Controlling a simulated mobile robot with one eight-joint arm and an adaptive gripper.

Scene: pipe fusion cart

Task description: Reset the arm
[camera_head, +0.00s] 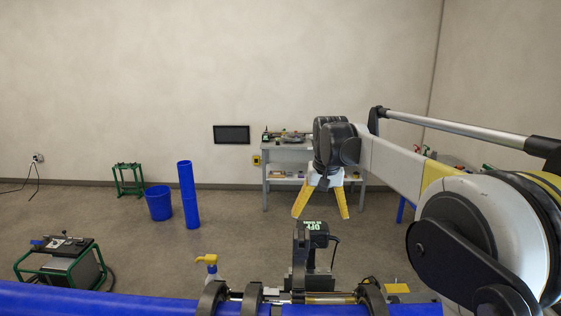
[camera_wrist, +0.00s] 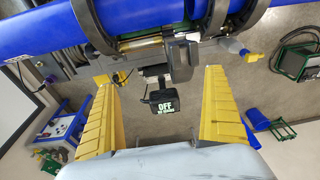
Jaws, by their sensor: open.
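My gripper (camera_head: 321,204) hangs from the arm with its two yellow fingers spread apart and nothing between them. In the head view it appears above the black device with the "OFF" label (camera_head: 313,227). In the wrist view my gripper (camera_wrist: 160,105) shows a finger at each side, with the black "OFF" device (camera_wrist: 163,103) seen between them, apart from both. A blue pipe (camera_head: 110,302) runs across the bottom of the head view, held by black clamp rings (camera_head: 252,299). The pipe (camera_wrist: 35,38) and rings cross the top of the wrist view.
A yellow-topped spray bottle (camera_head: 208,266) stands by the clamps. A green-framed unit (camera_head: 72,262) is on the floor at left. A blue bin (camera_head: 158,203), a standing blue pipe (camera_head: 188,195) and a grey workbench (camera_head: 288,152) stand farther back. Open floor lies between.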

